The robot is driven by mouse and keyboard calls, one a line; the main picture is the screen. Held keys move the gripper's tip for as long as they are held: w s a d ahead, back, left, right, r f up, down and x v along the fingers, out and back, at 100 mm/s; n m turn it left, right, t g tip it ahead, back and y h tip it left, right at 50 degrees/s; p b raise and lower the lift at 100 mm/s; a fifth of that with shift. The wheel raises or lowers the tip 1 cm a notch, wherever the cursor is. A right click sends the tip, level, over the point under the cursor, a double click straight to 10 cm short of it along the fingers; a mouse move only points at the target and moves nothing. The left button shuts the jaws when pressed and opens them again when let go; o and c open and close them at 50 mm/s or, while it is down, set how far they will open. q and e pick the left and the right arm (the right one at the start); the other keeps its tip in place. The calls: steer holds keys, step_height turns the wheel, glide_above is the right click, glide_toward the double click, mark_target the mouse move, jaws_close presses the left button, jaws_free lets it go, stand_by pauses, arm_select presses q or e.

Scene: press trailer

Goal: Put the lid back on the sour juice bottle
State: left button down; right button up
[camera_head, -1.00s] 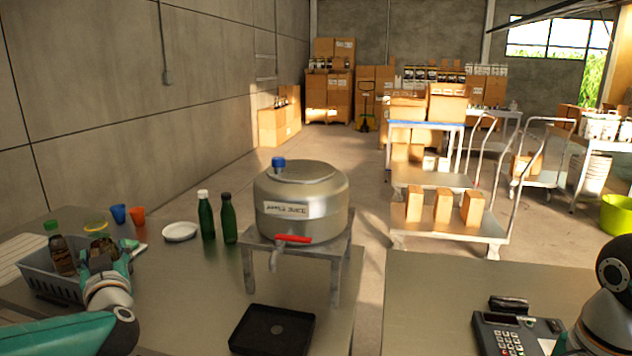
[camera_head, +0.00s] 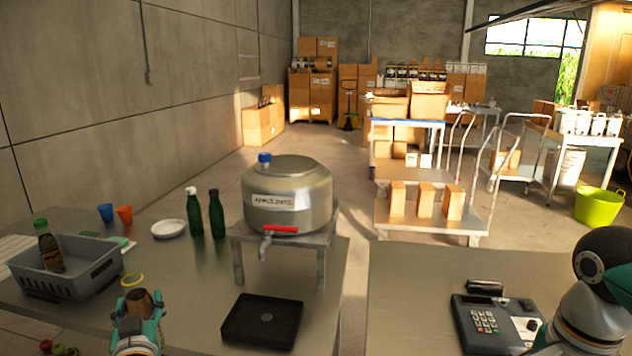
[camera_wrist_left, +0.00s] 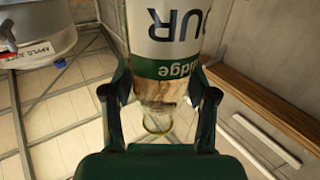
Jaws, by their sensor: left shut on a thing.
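My left gripper (camera_head: 137,318) is shut on the sour juice bottle (camera_head: 139,300), at the lower left of the head view. In the left wrist view the bottle (camera_wrist_left: 178,40) has a white and green label whose letters "OUR" appear upside down. Its clear neck with a yellowish rim (camera_wrist_left: 158,124) points to the bottom of that picture. The rim also shows as a yellow ring (camera_head: 132,279) in the head view, with no lid on it. I cannot make out a loose lid. My right arm shows at the right edge, but its gripper is out of view.
A grey crate (camera_head: 100,272) holds a dark bottle with a green cap (camera_head: 48,250). Blue (camera_head: 105,212) and orange cups (camera_head: 125,214), a white plate (camera_head: 169,229), two green bottles and a steel juice tank (camera_head: 287,195) stand behind. A black tray (camera_head: 262,320) lies in front of the tank.

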steer(key=shift+w, duration=0.2)
arm_select(q)
steer(key=w+d+f+m+t+h, duration=0.1)
steer(key=d+f+m+h, duration=0.5)
steer(key=d+f, duration=1.3)
step_height(320, 180, down, 2)
steer(key=t+h, duration=0.1)
steer(key=h, duration=0.2)
steer(key=shift+w+d, duration=0.2)
steer(key=shift+w, duration=0.05)
arm_select(e)
steer(key=w+a+f+n, duration=0.2)
steer(key=w+f+n, duration=0.1)
steer(key=f, duration=0.6)
steer(key=w+a+f+n, duration=0.1)
steer(key=w+f+n, duration=0.2)
steer(key=f+n, duration=0.3)
steer(key=w+a+f+n, duration=0.2)
steer(key=w+f+n, duration=0.2)
steer(key=f, duration=0.9)
steer(key=shift+a+n, duration=0.3)
steer(key=shift+n, duration=0.2)
arm_select(q)
steer(key=shift+f, duration=0.1)
